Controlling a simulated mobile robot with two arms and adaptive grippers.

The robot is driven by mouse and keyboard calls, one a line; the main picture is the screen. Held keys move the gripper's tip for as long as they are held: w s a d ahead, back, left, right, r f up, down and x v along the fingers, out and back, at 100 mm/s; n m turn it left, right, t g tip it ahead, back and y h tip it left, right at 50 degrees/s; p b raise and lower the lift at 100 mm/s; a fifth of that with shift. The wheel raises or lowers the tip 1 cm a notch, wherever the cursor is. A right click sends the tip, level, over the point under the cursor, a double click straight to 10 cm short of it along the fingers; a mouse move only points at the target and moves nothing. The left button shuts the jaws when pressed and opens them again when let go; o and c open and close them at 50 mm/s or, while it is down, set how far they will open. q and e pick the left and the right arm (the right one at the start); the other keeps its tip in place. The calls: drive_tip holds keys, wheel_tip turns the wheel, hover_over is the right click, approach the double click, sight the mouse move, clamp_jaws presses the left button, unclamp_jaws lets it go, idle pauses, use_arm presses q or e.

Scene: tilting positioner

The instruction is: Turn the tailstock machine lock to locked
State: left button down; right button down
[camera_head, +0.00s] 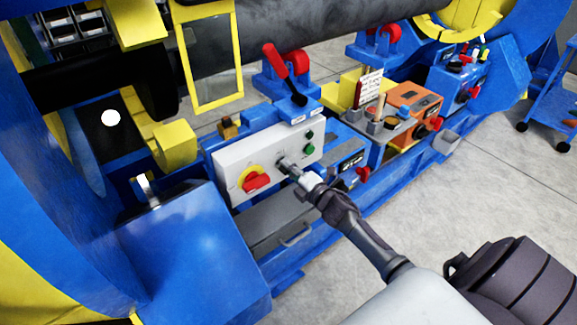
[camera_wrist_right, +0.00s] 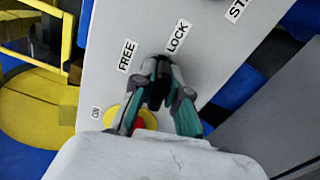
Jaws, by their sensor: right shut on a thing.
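The light grey control panel (camera_head: 228,158) faces me on the blue machine frame. In the right wrist view the panel (camera_wrist_right: 105,50) bears a FREE label (camera_wrist_right: 127,55) and a LOCK label (camera_wrist_right: 177,36). My right gripper (camera_head: 287,165) reaches the panel from the lower right. In the wrist view its fingers (camera_wrist_right: 160,80) are shut on the dark lock knob (camera_wrist_right: 155,97) below the two labels. The fingers hide most of the knob, so I cannot tell which label it points to. My left gripper is not in view.
A red rotary switch on a yellow plate (camera_head: 255,180) sits left of the gripper on the panel. Green buttons (camera_head: 309,148) are to its right. A red-handled lever (camera_head: 278,68) stands above. An orange box (camera_head: 413,103) stands farther right.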

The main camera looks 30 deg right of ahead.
drive_tip(key=shift+m, duration=1)
drive_tip(key=shift+f, duration=0.1)
drive_tip(key=c, duration=1.2)
unclamp_jaws()
drive_tip(key=shift+s, duration=0.1)
drive_tip(key=s, duration=0.8)
drive_tip(key=s+d, duration=0.1)
drive_tip(key=s, duration=0.2)
drive_tip(key=shift+s, duration=0.4)
